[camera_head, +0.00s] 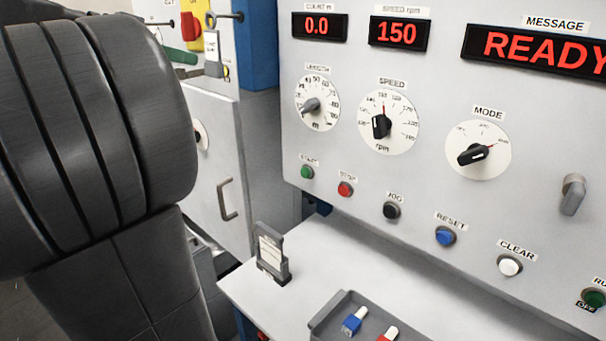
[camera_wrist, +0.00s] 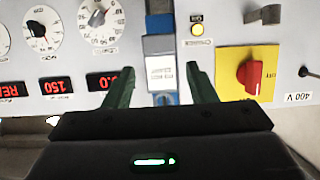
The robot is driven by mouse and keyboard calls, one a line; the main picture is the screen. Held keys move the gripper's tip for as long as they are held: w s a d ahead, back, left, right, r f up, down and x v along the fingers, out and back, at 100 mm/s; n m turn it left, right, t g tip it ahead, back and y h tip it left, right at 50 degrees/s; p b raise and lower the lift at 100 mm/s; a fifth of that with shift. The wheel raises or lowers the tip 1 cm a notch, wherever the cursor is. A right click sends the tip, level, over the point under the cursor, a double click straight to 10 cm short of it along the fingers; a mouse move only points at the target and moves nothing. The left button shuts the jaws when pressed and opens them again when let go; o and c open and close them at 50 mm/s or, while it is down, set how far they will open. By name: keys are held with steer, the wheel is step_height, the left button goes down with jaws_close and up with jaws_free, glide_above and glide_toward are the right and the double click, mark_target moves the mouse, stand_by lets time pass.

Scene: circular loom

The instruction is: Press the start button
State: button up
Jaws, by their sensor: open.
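The start button (camera_head: 307,172) is a small green round button under a START label, at the left end of the button row on the grey panel (camera_head: 440,190). My gripper (camera_wrist: 160,70) shows in the wrist view with its two dark green fingers apart. A blue upright strip with a white label (camera_wrist: 160,75) shows between the fingers; I cannot tell its distance from them. The start button is not visible in the wrist view, which shows the panel upside down.
The red stop button (camera_head: 345,189) is right beside start, followed by black jog (camera_head: 391,211), blue reset (camera_head: 445,236) and white clear (camera_head: 510,265). A label stand (camera_head: 271,255) and a tray (camera_head: 322,323) are on the shelf below. The message display (camera_head: 540,50) reads READY.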

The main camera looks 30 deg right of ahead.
jaws_close()
stand_by(1.4)
